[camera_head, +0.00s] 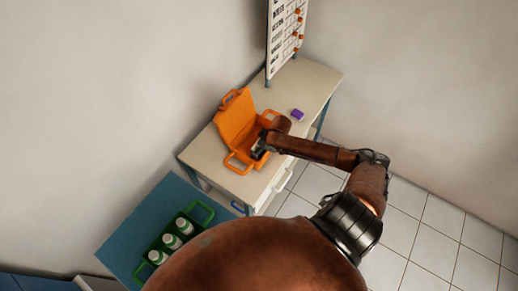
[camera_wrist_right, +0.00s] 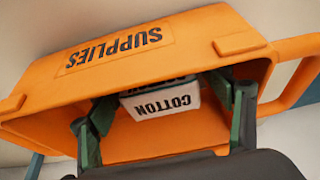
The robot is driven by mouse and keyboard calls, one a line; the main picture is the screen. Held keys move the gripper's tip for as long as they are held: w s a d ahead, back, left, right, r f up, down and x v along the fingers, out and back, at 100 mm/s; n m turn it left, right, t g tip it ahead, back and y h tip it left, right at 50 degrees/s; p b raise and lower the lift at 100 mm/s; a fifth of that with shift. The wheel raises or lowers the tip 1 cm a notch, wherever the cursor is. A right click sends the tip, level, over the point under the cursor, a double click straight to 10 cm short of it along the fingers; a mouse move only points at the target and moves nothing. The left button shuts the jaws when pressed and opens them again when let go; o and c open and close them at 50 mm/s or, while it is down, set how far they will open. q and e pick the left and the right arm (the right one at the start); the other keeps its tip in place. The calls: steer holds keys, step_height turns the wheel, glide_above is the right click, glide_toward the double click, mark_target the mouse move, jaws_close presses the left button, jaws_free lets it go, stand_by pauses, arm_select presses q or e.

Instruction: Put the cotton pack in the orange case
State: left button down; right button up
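The orange case (camera_head: 237,122) stands open on the table, its lid raised at the back. In the right wrist view, the case wall (camera_wrist_right: 200,40) reads SUPPLIES upside down. The white cotton pack (camera_wrist_right: 162,104), lettered COTTON, is inside the case opening. My right gripper (camera_head: 260,150) reaches into the case from the right in the head view. In the right wrist view, its green-tipped fingers stand apart on either side of the pack, with visible gaps to it. In the head view the pack is hidden by the gripper and case. My left gripper is not in view.
A small purple box (camera_head: 298,114) lies on the table (camera_head: 215,168), right of the case. A white board (camera_head: 284,38) stands at the table's back. A green carrier (camera_head: 202,211) with white-lidded jars stands on a blue surface (camera_head: 143,222) in front. The table's back right is mostly clear.

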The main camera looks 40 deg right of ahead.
steer(key=v, duration=1.2)
steer(key=shift+p, duration=0.35)
steer(key=shift+r, duration=0.15)
stand_by(0.7)
